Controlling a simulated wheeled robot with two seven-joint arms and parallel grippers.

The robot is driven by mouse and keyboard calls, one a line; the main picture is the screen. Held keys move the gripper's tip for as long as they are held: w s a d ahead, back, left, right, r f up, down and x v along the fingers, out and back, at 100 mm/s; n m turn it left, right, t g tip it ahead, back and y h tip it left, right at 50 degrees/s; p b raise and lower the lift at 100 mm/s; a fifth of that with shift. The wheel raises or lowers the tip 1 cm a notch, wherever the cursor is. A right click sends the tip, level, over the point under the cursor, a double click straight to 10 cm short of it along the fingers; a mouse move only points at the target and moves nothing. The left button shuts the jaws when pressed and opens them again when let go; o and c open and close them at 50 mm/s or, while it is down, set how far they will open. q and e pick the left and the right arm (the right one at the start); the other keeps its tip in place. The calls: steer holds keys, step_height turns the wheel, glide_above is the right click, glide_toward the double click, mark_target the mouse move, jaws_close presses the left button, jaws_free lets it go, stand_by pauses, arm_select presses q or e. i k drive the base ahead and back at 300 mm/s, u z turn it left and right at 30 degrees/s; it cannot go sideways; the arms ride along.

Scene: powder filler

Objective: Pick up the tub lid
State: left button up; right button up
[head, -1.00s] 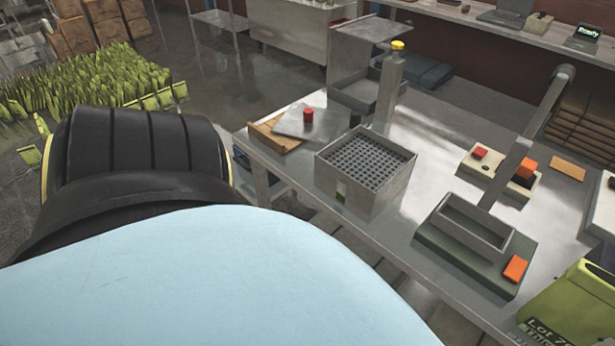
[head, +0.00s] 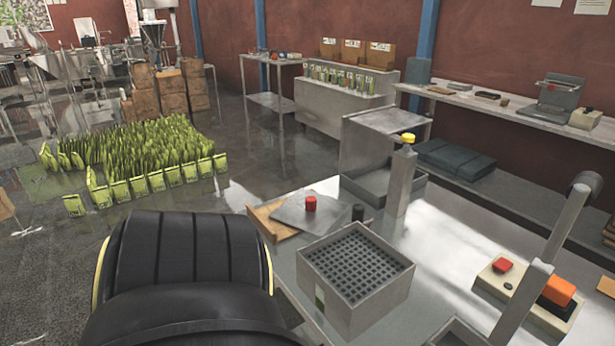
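A flat grey plate with a red knob, which looks like the tub lid (head: 292,212), lies at the left end of the metal table. It rests partly over a wooden board (head: 262,222). A square grey box with a dark perforated grid in its top (head: 338,300) stands in front of it and to the right. I cannot tell whether this box is the tub. Neither of my grippers shows in the view. A large black part of my own body fills the lower left.
A panel with red and orange buttons (head: 493,284) is at right. Green pouches (head: 150,150) cover the floor at left. Bare table (head: 445,225) shows right of the post.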

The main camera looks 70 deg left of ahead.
mark_target(315, 213)
steer(key=u, duration=2.25)
